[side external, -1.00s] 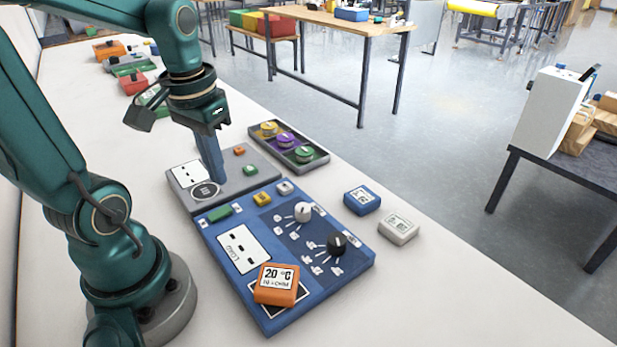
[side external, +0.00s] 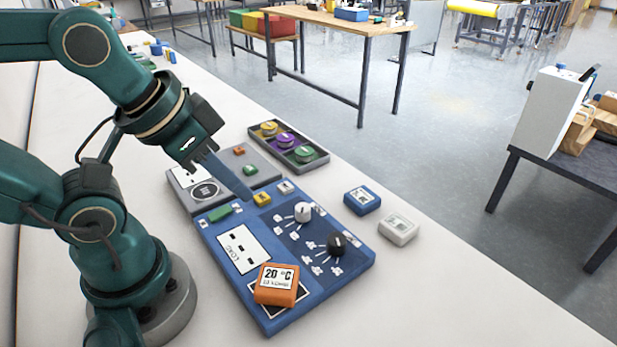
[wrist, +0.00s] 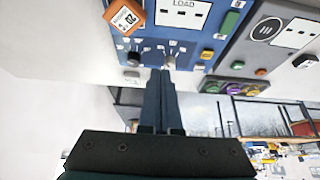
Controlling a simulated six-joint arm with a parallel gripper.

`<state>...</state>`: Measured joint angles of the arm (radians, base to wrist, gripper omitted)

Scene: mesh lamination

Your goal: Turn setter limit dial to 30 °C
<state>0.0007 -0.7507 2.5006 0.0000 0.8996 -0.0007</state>
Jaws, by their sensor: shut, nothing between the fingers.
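The blue panel (side external: 222,253) lies on the white bench and carries a black dial (side external: 336,244) and a white dial (side external: 303,211), each ringed by small labels too small to read. I cannot tell which one is the setter limit dial. In the wrist view the white dial (wrist: 169,63) is just beyond the fingertips, and the black dial (wrist: 133,58) is to its left. My gripper (side external: 248,197) is shut and empty, tilted above the panel's far edge near a yellow button (side external: 262,199). It also shows in the wrist view (wrist: 160,72).
An orange block (side external: 277,285) reading 20 °C sits on the panel's near corner. A grey panel (side external: 219,187) adjoins behind, with a tray (side external: 262,130) of yellow, purple and green knobs. Blue (side external: 362,200) and white (side external: 398,228) blocks lie right; the bench's front right is clear.

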